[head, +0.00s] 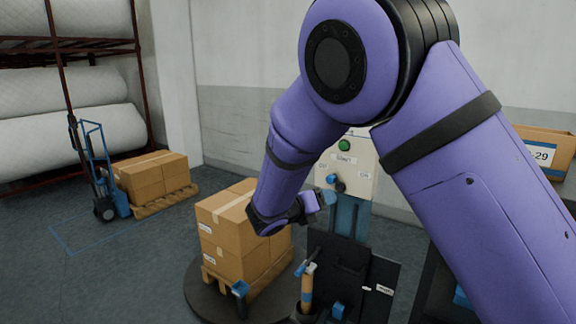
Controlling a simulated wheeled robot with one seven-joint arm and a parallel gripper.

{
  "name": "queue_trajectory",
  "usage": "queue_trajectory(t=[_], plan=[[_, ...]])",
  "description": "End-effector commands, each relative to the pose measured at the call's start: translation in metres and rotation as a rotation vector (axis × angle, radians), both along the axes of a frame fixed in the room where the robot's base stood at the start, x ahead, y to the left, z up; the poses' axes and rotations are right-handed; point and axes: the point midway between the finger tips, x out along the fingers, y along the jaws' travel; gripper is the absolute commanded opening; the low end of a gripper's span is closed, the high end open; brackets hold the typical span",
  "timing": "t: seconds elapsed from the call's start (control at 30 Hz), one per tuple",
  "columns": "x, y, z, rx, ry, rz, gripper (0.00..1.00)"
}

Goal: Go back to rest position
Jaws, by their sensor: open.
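My purple arm comes in from the right, bends at the top and reaches down to the middle of the head view. My gripper (318,202) is at its end, small and partly turned away, in front of the grey control box's post. Its jaws are open and I see nothing held in them. Stacked cardboard boxes (228,236) stand on a small pallet on a round dark turntable (205,302), just left of and behind my wrist. My wrist overlaps the boxes in the picture; I cannot tell whether it touches them.
A control box (345,174) with a green button stands behind my arm. A holder with an upright brown-handled tool (307,284) is at the bottom centre. Left are a blue hand truck (96,165), a pallet of boxes (152,178) and racked white rolls (70,138). Open floor lies lower left.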

Motion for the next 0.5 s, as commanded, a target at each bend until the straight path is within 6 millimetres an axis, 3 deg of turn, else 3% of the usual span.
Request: queue_trajectory(t=[0.27,0.5], plan=[[-0.034,-0.086,0.045,0.372,-0.119,-0.288,0.61],[-0.088,-0.154,0.080,0.737,-0.288,-0.597,0.61]])
